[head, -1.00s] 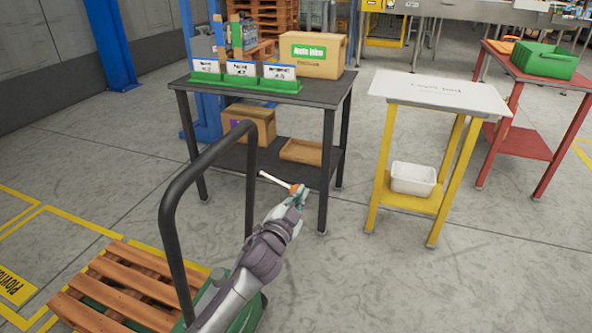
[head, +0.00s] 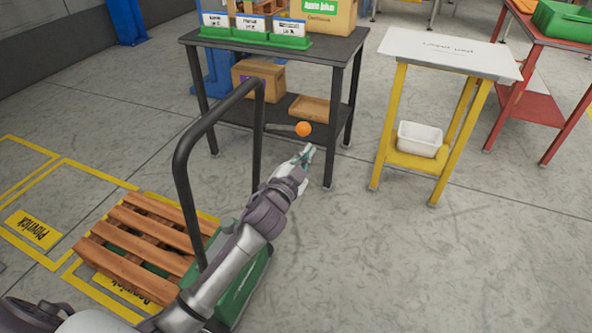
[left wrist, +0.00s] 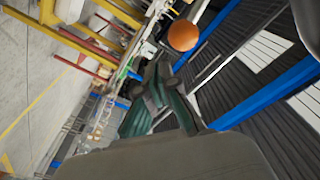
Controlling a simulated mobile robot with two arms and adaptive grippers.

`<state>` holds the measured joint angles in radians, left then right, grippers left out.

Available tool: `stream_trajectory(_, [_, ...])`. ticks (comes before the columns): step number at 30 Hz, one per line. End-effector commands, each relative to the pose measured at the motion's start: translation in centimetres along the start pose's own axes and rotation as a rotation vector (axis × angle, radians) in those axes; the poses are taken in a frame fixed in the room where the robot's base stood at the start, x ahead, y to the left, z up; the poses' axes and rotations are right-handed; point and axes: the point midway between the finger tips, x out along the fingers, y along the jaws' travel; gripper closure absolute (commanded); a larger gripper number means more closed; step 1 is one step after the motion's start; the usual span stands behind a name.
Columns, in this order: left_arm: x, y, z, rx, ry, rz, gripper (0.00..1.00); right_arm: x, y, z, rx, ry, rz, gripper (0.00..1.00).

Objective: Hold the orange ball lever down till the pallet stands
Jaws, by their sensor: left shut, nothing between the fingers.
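The orange ball (head: 303,129) is at the right end of a short lever bar (head: 281,127) beside the dark hoop handle (head: 183,165) of a green pallet truck (head: 243,292). My left gripper (head: 306,153) is shut and empty just below the ball in the picture. In the left wrist view the ball (left wrist: 183,36) shows past the fingertips (left wrist: 158,78), with a visible gap. The wooden pallet (head: 140,246) lies flat, low over the truck's far-left side. Whether it rests on the floor cannot be told. My right gripper is not in view.
A dark table (head: 335,52) with green-based bins stands behind the lever, a box (head: 258,80) on its lower shelf. A yellow-legged table (head: 450,52) and a red table (head: 530,107) stand right. Yellow floor markings (head: 32,232) lie left; open floor is front right.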

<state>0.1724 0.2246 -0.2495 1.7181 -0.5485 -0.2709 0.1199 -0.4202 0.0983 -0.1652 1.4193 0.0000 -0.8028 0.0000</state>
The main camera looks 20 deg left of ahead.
Motion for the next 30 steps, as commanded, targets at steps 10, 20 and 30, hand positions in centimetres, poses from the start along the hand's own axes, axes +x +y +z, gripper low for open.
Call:
stream_trajectory(10, [-6.3,0.0,-0.1,0.0,0.002,-0.001,1.0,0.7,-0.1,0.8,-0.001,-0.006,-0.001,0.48])
stream_trajectory(20, [-7.2,-0.1,-0.1,0.001,0.004,-0.003,1.0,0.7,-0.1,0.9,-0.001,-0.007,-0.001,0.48])
stream_trajectory(30, [-7.1,-0.1,-0.1,0.001,0.004,-0.003,1.0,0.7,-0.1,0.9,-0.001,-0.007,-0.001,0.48])
